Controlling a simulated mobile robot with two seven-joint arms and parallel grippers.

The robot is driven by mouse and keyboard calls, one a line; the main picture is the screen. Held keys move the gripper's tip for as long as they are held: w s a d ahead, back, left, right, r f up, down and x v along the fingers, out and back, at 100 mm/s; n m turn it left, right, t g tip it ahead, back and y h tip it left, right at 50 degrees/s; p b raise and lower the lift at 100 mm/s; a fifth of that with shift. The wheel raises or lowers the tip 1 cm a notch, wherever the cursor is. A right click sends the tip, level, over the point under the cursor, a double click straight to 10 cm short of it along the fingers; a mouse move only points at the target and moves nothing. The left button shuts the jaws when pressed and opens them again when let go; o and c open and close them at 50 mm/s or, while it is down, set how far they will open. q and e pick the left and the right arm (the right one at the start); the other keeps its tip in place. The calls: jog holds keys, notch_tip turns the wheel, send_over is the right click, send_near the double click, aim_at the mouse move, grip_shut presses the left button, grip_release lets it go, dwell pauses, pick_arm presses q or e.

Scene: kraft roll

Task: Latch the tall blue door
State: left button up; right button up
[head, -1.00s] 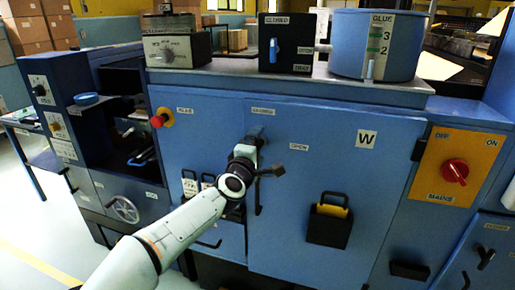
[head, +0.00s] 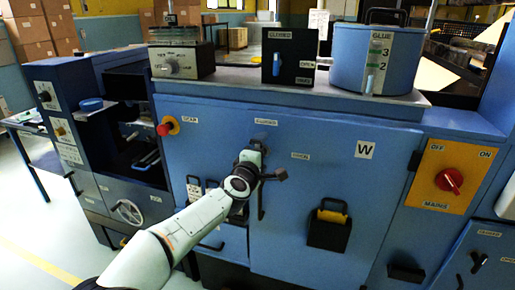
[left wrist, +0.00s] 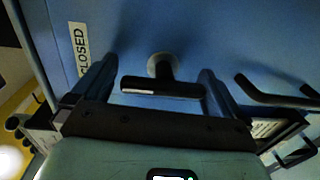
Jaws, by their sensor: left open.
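The tall blue door (head: 310,185) fills the middle of the head view and looks flush with the cabinet front. A CLOSED label (head: 265,122) is above its latch and an OPEN label (head: 300,155) is to the right. My left gripper (head: 258,155) is at the latch and mostly hides it in the head view. In the left wrist view, the black T-shaped latch handle (left wrist: 160,88) lies between the two spread fingers of my left gripper (left wrist: 158,90), with gaps at both sides. Which label the handle points to, I cannot tell. My right gripper is out of view.
A black pull handle (left wrist: 275,95) projects beside the right finger in the left wrist view. A black bin (head: 329,228) hangs on the door front. A red emergency button (head: 164,129) is to the left and an orange mains switch panel (head: 452,177) to the right.

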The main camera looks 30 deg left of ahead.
pick_arm(q)
jog(key=shift+t, duration=0.5)
jog(key=r+p, duration=0.1)
jog(key=r, duration=0.3)
jog(key=r+p, duration=0.2)
jog(key=r, duration=0.2)
jog(key=r+p, duration=0.2)
jog(key=r, duration=0.2)
jog(key=shift+s+a+r, duration=0.25)
jog(key=shift+s, duration=0.05)
jog(key=shift+y, duration=0.3)
jog(key=r+p, duration=0.4)
jog(key=p, duration=0.1)
jog(key=r+p, duration=0.2)
jog(key=r, duration=0.1)
jog(key=shift+d+r, duration=0.1)
jog(key=shift+d, duration=0.15)
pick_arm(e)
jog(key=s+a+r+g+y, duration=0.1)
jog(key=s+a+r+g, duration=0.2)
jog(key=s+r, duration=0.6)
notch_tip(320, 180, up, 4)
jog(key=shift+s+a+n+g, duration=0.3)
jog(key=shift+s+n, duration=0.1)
